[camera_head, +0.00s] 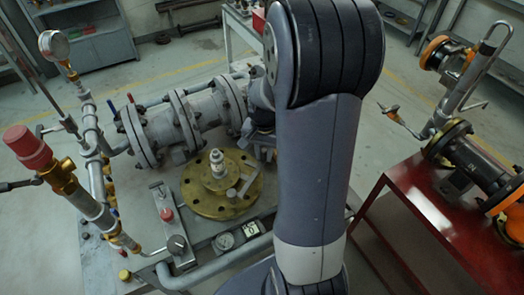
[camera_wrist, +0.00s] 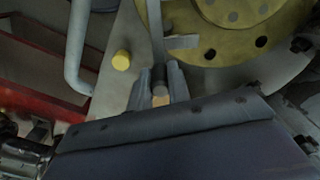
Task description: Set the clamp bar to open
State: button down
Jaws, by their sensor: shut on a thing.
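The clamp bar (camera_wrist: 156,28) is a narrow grey bar with a short side tab, at the edge of a brass flange (camera_wrist: 225,35). In the wrist view, my gripper (camera_wrist: 160,84) is shut on a dark, rounded piece at the bar's near end, with a finger on each side. In the head view, the brass flange (camera_head: 208,204) lies on the bench, and part of a pale bar (camera_head: 243,184) shows over its right side. My arm hides the bar's far part and most of my gripper there.
A grey flanged pipe (camera_head: 168,128) runs behind the brass flange. A red bench (camera_head: 425,215) is at right. A yellow cap (camera_wrist: 121,60) sits left of my gripper.

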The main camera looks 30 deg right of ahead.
jog(key=c, duration=1.3)
grip_release()
jog(key=shift+r, duration=0.15)
notch_tip(320, 180, up, 11)
jog(key=shift+f, duration=0.2)
